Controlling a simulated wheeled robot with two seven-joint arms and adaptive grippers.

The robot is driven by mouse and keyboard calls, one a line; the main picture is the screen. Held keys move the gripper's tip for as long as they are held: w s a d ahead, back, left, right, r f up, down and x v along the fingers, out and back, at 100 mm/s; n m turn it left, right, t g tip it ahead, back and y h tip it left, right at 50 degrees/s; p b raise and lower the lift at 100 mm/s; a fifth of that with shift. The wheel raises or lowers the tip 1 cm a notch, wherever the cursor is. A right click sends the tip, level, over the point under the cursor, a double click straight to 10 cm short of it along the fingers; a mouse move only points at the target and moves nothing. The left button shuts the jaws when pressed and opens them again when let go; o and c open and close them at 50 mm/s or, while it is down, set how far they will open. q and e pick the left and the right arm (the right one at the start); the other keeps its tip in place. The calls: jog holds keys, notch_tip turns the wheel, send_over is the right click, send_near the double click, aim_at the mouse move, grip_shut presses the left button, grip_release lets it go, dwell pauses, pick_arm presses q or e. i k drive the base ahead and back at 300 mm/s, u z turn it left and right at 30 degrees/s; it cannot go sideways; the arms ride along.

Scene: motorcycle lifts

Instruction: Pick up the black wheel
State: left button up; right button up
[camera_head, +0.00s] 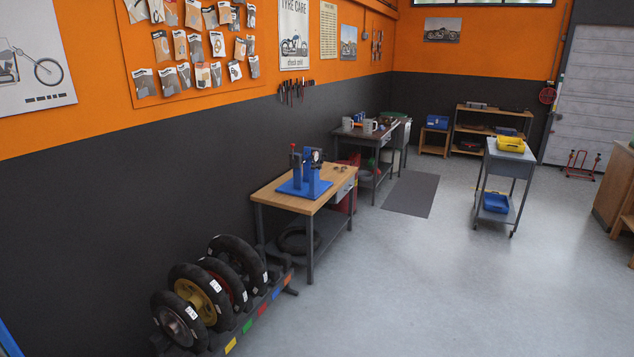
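Several wheels with black tyres stand upright in a dark floor rack (255,318) at the lower left. The nearest wheel (190,318) has a greyish rim. Behind it are a yellow-rimmed wheel (212,291) and a red-rimmed wheel (235,284). The farthest wheel (251,258) has a dark rim that looks black; the wheels in front hide part of it. Neither of my grippers is in view.
A wooden-topped bench (279,201) with a blue fixture (305,185) stands just behind the rack, a loose tyre (296,239) on its lower shelf. A dark wall (110,210) borders the rack's left. Open floor (420,280) lies to the right, with a grey cart (508,163) beyond.

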aim_at(247, 260)
jog(key=z, duration=0.25)
jog(key=i, duration=1.95)
jog(key=u, duration=0.35)
jog(key=i, duration=1.05)
jog(key=u, duration=1.55)
jog(key=i, duration=0.9)
jog(key=u, duration=0.8)
